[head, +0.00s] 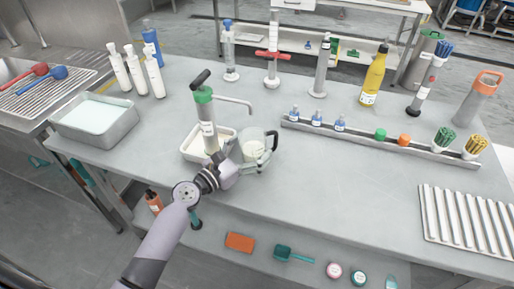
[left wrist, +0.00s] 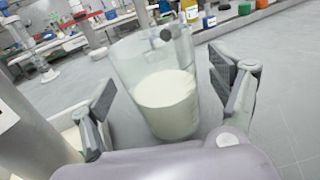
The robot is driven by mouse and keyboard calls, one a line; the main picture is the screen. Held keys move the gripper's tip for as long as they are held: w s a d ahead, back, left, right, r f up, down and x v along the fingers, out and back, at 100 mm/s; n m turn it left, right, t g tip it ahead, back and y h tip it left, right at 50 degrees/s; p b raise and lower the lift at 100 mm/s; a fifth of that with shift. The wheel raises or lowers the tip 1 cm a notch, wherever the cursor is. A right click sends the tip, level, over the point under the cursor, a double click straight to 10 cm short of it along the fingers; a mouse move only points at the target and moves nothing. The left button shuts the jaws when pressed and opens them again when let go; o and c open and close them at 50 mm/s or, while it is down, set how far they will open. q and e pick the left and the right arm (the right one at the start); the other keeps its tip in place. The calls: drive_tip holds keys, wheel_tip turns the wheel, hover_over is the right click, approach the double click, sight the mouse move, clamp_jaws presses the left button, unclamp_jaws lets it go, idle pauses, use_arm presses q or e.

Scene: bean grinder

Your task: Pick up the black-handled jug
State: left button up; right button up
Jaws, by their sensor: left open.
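The black-handled jug (head: 253,146) is a clear jug with a pale, milky content, upright on the grey table. Its black handle (head: 272,143) is on its right side in the head view. My left gripper (head: 236,163) is at the jug's near left side. In the left wrist view the jug (left wrist: 160,90) stands between the two spread fingers of my left gripper (left wrist: 168,110), with visible gaps on both sides. My right gripper is not in view.
A pump dispenser with a green collar (head: 204,96) stands in a white tray (head: 190,153) just left of the jug. A rail (head: 350,139) with small bottles and caps lies to the right. A ridged metal tray (head: 465,222) is at right. The table's front middle is clear.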

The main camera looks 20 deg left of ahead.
use_arm(q)
drive_tip(key=shift+w+d, duration=0.25)
drive_tip(key=shift+w, duration=0.2)
drive_tip(key=c, duration=1.3)
